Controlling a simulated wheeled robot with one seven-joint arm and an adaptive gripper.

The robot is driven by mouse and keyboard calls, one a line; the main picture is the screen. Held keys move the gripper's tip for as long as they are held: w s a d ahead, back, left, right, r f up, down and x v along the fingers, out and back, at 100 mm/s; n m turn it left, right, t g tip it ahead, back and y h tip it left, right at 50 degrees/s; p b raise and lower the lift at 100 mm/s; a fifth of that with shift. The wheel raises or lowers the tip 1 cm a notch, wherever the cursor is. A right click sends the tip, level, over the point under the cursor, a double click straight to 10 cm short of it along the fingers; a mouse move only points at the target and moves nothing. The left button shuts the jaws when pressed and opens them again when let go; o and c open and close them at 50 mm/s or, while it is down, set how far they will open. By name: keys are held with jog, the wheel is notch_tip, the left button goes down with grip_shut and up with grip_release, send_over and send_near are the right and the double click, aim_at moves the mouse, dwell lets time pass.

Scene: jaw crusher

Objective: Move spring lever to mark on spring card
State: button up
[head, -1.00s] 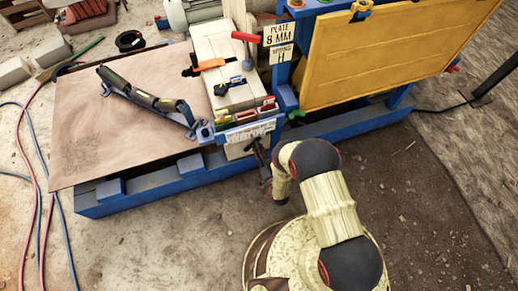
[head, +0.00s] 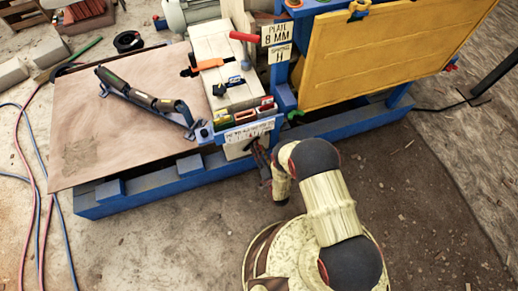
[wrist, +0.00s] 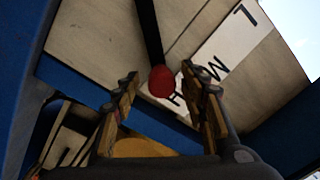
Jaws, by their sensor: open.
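The spring card (head: 281,54) hangs below the plate card and shows a black H. In the wrist view, a red knob (wrist: 162,81) on a dark bar (wrist: 148,30) is between the fingers of my gripper (wrist: 158,82). The fingers stand open on either side of it, with no clear contact. Behind the knob is a white label strip (wrist: 215,62) with letters seen upside down, looking like H, M and L; the knob is near the H and M end. In the head view, my gripper (head: 262,163) is small and partly hidden beside the machine's front.
A blue frame (head: 150,190) borders the machine. A tray of coloured pieces (head: 242,118) is above my gripper. A yellow panel (head: 375,50) stands at the right, a red handle (head: 244,37) near the cards. Open floor (head: 160,245) lies in front.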

jog(key=v, duration=0.7)
dwell(0.5)
